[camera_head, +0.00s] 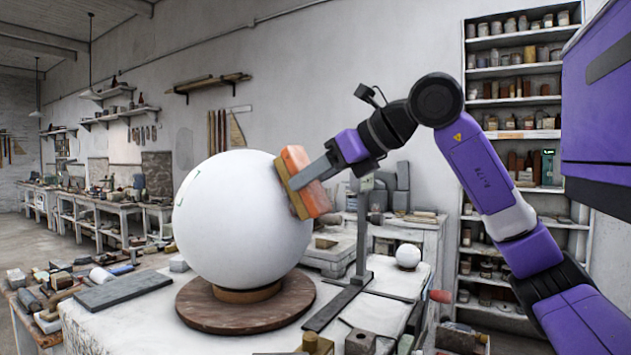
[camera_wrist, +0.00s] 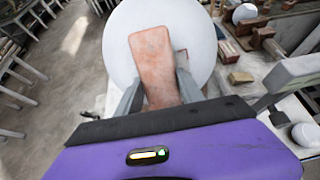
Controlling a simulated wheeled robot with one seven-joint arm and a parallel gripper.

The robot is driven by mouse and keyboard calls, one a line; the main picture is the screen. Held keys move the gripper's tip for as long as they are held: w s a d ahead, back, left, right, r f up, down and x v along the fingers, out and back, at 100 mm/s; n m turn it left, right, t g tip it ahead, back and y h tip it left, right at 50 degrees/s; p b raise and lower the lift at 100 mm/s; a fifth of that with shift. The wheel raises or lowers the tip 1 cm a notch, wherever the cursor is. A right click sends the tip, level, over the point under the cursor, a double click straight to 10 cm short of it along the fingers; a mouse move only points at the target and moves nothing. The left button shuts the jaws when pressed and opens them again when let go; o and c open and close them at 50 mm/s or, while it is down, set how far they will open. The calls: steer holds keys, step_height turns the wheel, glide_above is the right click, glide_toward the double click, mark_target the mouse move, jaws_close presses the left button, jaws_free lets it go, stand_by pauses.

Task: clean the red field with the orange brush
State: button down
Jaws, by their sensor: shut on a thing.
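A large white plaster sphere (camera_head: 235,220) rests on a round brown wooden base (camera_head: 200,308); it also fills the upper middle of the wrist view (camera_wrist: 118,50). The brush shows between the fingers in the wrist view (camera_wrist: 152,52). It is at the sphere's upper right side, touching or very close; I cannot tell which. No red field is visible; the brush hides part of the surface.
A dark metal stand (camera_head: 362,235) rises from the table just right of the sphere. A grey slab (camera_head: 124,290) lies on the left of the white table. A small white sphere (camera_head: 408,257) stands behind on the right. Shelves (camera_head: 518,133) line the back wall.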

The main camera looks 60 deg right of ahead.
steer(key=shift+w+r+p, duration=0.35)
steer(key=shift+r, duration=0.25)
steer(key=shift+w+r+p, duration=0.3)
steer(key=shift+w+r, duration=0.05)
steer(key=shift+r, duration=0.2)
steer(key=shift+s+f, duration=0.1)
steer(key=shift+f, duration=0.05)
steer(key=shift+s+f+b, duration=0.3)
steer(key=shift+s+b, duration=0.15)
steer(key=shift+b, duration=0.15)
steer(key=shift+s+f+b, duration=0.2)
steer(key=shift+s+b, duration=0.1)
steer(key=shift+s, duration=0.3)
steer(key=shift+f+b, duration=0.15)
steer(key=shift+b, duration=0.15)
steer(key=shift+w+f, duration=0.2)
steer(key=shift+w, duration=0.4)
